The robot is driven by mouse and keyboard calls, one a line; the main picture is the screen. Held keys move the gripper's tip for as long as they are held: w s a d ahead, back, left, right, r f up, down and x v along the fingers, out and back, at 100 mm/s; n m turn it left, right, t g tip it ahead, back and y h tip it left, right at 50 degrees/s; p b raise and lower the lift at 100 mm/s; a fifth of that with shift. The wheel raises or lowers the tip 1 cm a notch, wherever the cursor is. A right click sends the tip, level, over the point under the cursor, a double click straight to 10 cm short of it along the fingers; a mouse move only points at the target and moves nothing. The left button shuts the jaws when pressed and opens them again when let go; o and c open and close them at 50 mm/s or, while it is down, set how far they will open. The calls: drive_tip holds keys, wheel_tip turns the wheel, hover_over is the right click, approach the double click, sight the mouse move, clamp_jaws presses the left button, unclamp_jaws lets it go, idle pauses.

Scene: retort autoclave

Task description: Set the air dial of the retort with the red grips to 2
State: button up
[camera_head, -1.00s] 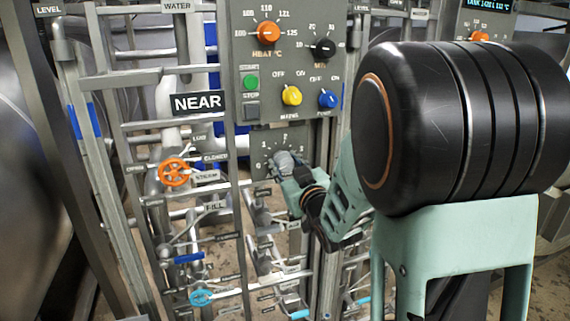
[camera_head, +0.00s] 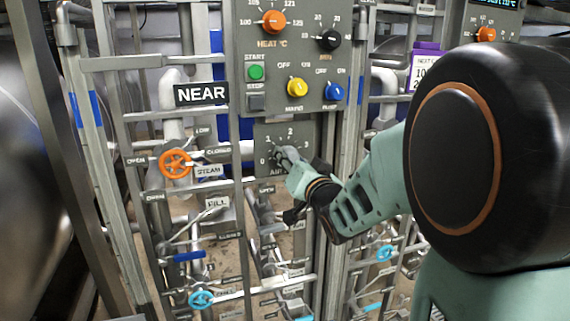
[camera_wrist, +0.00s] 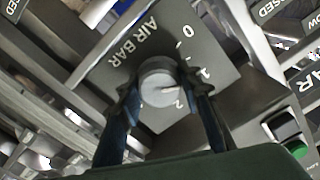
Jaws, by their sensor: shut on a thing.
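The air dial is a round grey knob on a grey plate (camera_head: 265,167) marked 0 to 3, below the main control panel. In the wrist view the knob (camera_wrist: 157,84) shows close up beside the words AIR BAR. Its pointer line lies between the 1 and the 2. My gripper (camera_head: 287,158) is at the knob in the head view and hides part of it. In the wrist view the two fingers of my gripper (camera_wrist: 165,100) are on either side of the knob, shut on it. I cannot make out red grips on this retort.
The panel above carries an orange heat dial (camera_head: 274,21), a black dial (camera_head: 328,39), a yellow switch (camera_head: 297,87), a blue switch (camera_head: 333,91) and a green button (camera_head: 256,72). A NEAR sign (camera_head: 201,94) and orange steam wheel (camera_head: 176,163) are at left. Pipes and rails crowd below.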

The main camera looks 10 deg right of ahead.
drive_tip(key=m, duration=0.4)
drive_tip(key=shift+m, duration=0.3)
drive_tip(key=m, duration=0.3)
drive_tip(key=shift+r+m, duration=0.1)
drive_tip(key=shift+m, duration=0.2)
drive_tip(key=m+p, duration=0.1)
drive_tip(key=m, duration=0.2)
drive_tip(key=shift+m, duration=0.3)
drive_tip(key=shift+m+p, duration=0.55)
drive_tip(key=shift+m, duration=1.15)
drive_tip(key=o, duration=1.2)
drive_tip(key=shift+c, duration=0.2)
